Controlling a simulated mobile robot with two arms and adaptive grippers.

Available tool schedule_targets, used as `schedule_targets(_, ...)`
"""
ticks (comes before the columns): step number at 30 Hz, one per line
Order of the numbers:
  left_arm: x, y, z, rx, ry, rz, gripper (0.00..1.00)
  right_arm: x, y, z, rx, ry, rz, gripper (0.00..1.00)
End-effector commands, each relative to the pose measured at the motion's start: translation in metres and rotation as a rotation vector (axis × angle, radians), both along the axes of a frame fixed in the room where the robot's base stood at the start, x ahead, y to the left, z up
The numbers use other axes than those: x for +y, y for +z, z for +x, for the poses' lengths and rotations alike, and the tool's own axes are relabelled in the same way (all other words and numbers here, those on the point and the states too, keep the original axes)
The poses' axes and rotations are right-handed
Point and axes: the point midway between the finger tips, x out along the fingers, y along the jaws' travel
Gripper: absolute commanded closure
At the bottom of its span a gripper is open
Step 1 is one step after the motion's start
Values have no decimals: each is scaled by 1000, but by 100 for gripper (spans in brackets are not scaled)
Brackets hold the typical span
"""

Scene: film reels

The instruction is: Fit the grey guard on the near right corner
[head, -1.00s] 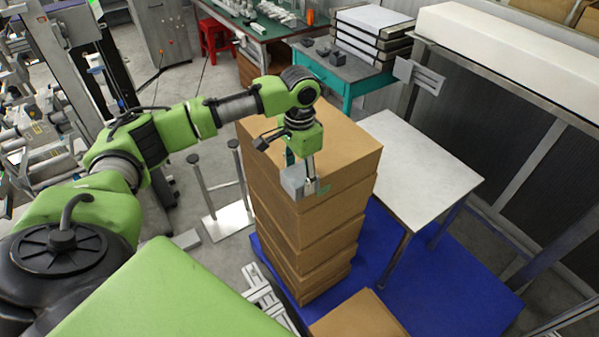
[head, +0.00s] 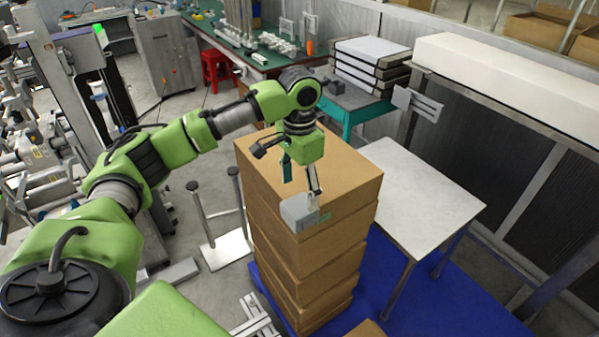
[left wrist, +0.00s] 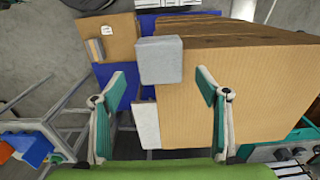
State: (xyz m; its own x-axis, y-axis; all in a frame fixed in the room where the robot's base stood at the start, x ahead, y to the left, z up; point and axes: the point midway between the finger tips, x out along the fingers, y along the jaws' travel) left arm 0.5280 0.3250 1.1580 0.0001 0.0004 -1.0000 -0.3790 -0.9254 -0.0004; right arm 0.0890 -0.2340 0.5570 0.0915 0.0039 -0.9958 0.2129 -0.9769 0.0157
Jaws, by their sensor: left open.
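The grey guard (head: 298,212) is a small block-like piece at the near corner of the top box of the cardboard stack (head: 325,160). It looks seated against that corner; its inner faces are hidden. In the left wrist view the guard (left wrist: 160,60) shows at the corner of the stack (left wrist: 240,85). My left gripper (head: 300,180) is open just above the guard, its two fingers spread apart. In the left wrist view the open fingers (left wrist: 160,105) have nothing between their tips. My right gripper is not in view.
A white-topped table (head: 420,195) stands close to the right of the stack. The stack rests on a blue pallet (head: 440,300). Another cardboard box (head: 366,329) is at the bottom edge. A green bench (head: 235,45) and a teal cart (head: 350,105) stand behind.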

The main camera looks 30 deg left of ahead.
Motion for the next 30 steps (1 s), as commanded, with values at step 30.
schedule_targets(30, -92, 2, 42, -201, -126, -120, 32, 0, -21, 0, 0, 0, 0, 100)
